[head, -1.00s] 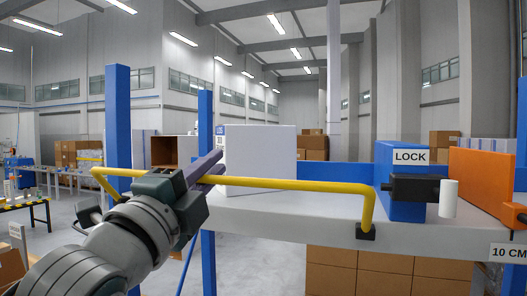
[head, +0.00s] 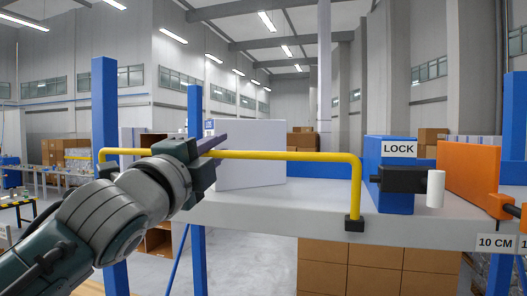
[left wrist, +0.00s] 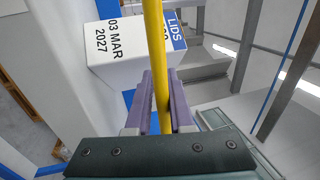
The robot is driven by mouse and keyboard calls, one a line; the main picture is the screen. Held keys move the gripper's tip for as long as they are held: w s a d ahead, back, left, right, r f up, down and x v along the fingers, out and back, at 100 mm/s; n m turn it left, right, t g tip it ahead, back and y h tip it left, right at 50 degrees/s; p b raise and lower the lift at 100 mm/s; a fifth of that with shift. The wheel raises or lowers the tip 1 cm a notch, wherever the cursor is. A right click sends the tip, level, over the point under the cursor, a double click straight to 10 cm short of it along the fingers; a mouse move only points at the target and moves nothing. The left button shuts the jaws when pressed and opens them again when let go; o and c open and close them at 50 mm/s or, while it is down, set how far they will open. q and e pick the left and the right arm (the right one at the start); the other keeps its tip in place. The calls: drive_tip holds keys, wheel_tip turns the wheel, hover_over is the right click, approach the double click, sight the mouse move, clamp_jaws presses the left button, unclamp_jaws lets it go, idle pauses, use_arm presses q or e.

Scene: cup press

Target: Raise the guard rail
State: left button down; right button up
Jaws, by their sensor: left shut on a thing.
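The yellow guard rail (head: 280,155) runs across the front of the shelf in the head view. Its right leg stands close to upright in a black foot (head: 354,223), and its left end bends down behind my arm. My left gripper (head: 211,158) is shut on the left part of the horizontal bar. In the left wrist view the yellow bar (left wrist: 155,35) passes between the purple fingers (left wrist: 162,95). A blue block labelled LOCK (head: 399,150) stands right of the rail, with a black bolt (head: 400,180) and white handle (head: 436,188). My right gripper is not in view.
A white box (head: 250,145) stands on the shelf (head: 280,205) behind the rail; its LIDS label shows in the left wrist view (left wrist: 177,28). Blue posts (head: 105,110) rise at left. An orange block (head: 470,170) stands right of the lock. Brown cartons (head: 350,265) are below.

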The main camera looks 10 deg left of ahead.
use_arm(q)
drive_tip(key=shift+w+f+g, duration=0.1)
drive_tip(key=shift+f+g, duration=0.3)
drive_tip(key=shift+f, duration=0.95)
drive_tip(key=c, duration=0.9)
unclamp_jaws()
drive_tip(key=shift+d+f, duration=0.1)
drive_tip(key=d+b+v, duration=0.1)
drive_tip(key=b+v, duration=0.3)
drive_tip(key=v, duration=0.5)
drive_tip(key=shift+s+a+r, duration=0.3)
drive_tip(key=shift+s+a, duration=0.2)
drive_tip(key=shift+a, duration=0.05)
